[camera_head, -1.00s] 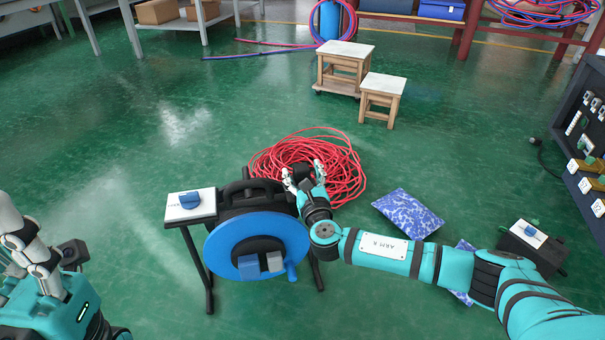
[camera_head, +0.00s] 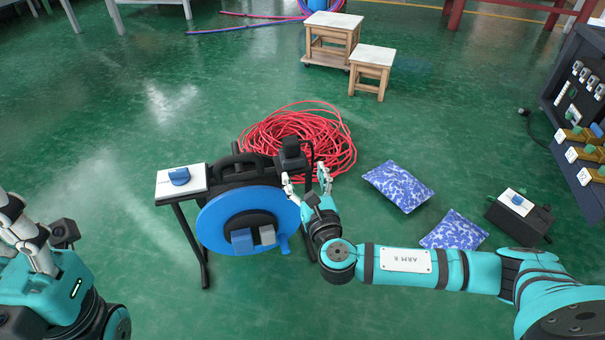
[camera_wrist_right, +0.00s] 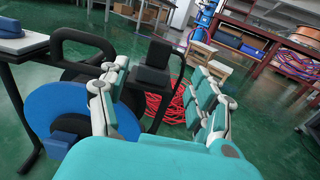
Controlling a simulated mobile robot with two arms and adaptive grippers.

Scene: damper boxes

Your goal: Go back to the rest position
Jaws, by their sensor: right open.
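My right gripper (camera_head: 307,187) is open and empty beside the right end of the black and blue reel stand (camera_head: 238,215). Its two fingers also show spread apart in the right wrist view (camera_wrist_right: 155,95), with a black block on a post (camera_wrist_right: 153,72) seen between them. I cannot tell if a finger touches the stand. My left gripper (camera_head: 22,235) shows only in part at the left edge of the head view, and its fingertips are not clear.
A red cable coil (camera_head: 300,140) lies behind the stand. Blue patterned cushions (camera_head: 398,187) (camera_head: 453,231) and a black box (camera_head: 520,215) lie to the right. A dark panel rack (camera_head: 585,120) stands at the right edge. Two wooden stools (camera_head: 372,70) (camera_head: 332,38) stand behind. Floor at left is clear.

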